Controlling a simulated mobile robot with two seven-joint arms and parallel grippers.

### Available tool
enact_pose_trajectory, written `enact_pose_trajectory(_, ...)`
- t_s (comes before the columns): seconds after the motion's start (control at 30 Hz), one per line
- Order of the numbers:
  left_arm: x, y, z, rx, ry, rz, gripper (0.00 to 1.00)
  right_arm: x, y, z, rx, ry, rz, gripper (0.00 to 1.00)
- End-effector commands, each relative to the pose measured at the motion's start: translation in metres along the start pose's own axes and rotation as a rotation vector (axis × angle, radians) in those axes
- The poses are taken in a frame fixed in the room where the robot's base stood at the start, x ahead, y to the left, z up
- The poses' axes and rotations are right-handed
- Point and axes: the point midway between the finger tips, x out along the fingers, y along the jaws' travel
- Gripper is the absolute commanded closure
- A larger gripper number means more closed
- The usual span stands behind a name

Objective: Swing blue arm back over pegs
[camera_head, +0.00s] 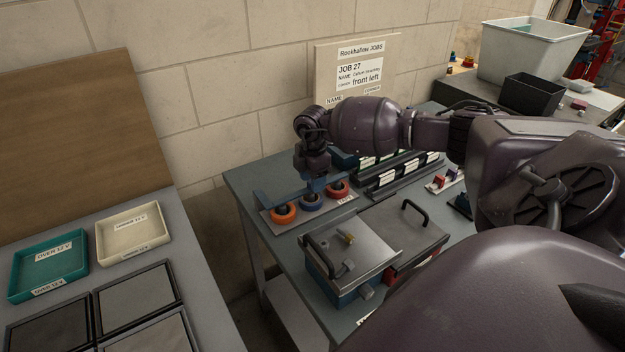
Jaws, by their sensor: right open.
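The blue arm (267,199) is a flat bar along the back of a peg board (324,210) on the grey table. Its left end sticks out past the board, and my right gripper hides part of it. Orange (283,214), blue (311,202) and red (338,189) rings sit in a row on the board; the pegs themselves are hard to make out. My right gripper (314,185) points down at the bar, just above and behind the blue ring. It is open; its fingertips are small and dark, and I cannot tell whether they touch the bar. My left gripper is not in view.
A lidded blue box (350,255) and a red box (405,232) with handles stand in front of the board. Black labelled racks (405,175) lie right of it. A job sign (355,70) stands behind. Teal (48,265) and cream (133,232) trays lie on the left table.

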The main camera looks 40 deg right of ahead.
Motion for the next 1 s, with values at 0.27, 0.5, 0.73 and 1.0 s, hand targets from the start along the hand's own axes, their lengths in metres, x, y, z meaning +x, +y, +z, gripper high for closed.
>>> enact_pose_trajectory(0.27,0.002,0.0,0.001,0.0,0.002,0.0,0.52,-0.043,0.001,0.001,0.0,-0.001,0.003,0.52)
enact_pose_trajectory(0.5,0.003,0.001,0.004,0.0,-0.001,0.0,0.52,-0.083,0.0,0.0,0.0,0.0,0.001,0.52)
enact_pose_trajectory(0.73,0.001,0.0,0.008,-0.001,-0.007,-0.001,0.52,-0.102,0.0,0.0,0.0,0.0,-0.001,0.52)
enact_pose_trajectory(1.0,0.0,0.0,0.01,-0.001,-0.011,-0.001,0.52,-0.104,0.0,0.0,0.0,0.0,-0.001,0.52)
